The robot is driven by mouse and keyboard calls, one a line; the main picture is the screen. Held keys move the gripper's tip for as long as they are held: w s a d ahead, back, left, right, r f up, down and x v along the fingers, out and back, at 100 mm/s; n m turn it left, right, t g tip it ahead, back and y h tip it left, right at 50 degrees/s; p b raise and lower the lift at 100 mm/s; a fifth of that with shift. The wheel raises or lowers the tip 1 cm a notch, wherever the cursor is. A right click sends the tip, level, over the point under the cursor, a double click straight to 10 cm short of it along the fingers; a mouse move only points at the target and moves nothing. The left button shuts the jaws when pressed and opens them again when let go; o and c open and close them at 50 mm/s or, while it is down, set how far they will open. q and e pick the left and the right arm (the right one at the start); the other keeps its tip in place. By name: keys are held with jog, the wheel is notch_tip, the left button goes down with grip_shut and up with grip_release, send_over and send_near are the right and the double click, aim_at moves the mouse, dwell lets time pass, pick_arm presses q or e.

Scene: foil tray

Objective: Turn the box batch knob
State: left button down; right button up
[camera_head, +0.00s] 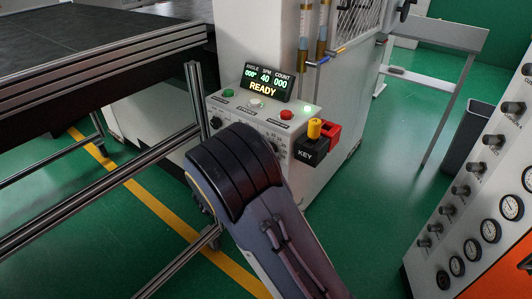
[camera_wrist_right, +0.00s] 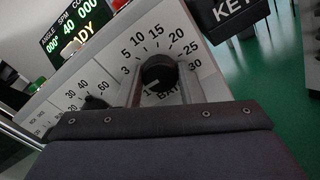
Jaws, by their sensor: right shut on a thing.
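The batch knob (camera_wrist_right: 158,70) is a round black knob on the white panel in the right wrist view. Printed numbers from 1 to 30 ring it, and a partly hidden label starting "BA" sits below. My right gripper (camera_wrist_right: 161,86) is shut on it, one finger on each side. A light mark on the knob seems to point toward the lower left, near 1. In the head view my right arm covers much of the control box (camera_head: 218,105), and the gripper's fingers are hidden. My left gripper is in neither view.
A second black knob (camera_wrist_right: 95,103) sits left of the gripper. The box carries a display (camera_head: 265,83) reading READY, a green button (camera_head: 228,92) and a red one (camera_head: 286,114). Metal rails (camera_head: 100,190) stand at left.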

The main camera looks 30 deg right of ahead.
jog(key=o, duration=1)
jog(key=shift+a, duration=0.1)
jog(key=v, duration=0.7)
jog(key=shift+s+a, duration=0.15)
jog(key=shift+a, duration=0.15)
jog(key=s+d+f+m+g+y+p, duration=0.25)
jog(key=s+m+g+y, duration=0.2)
jog(key=s, duration=0.35)
jog(key=s+d+f+m+g+y+p, duration=0.1)
jog(key=s+d+m+g+y, duration=0.3)
jog(key=s, duration=0.4)
jog(key=s+a+r+m+t+y+p, duration=0.3)
jog(key=s+a+r+m+t+y, duration=0.4)
jog(key=s+a+r+m+y, duration=0.2)
jog(key=s+a+y, duration=0.1)
jog(key=a+y, duration=0.1)
jog(key=y, duration=0.1)
jog(key=shift+s+r+m, duration=0.15)
jog(key=shift+r+m, duration=0.15)
jog(key=shift+m, duration=0.05)
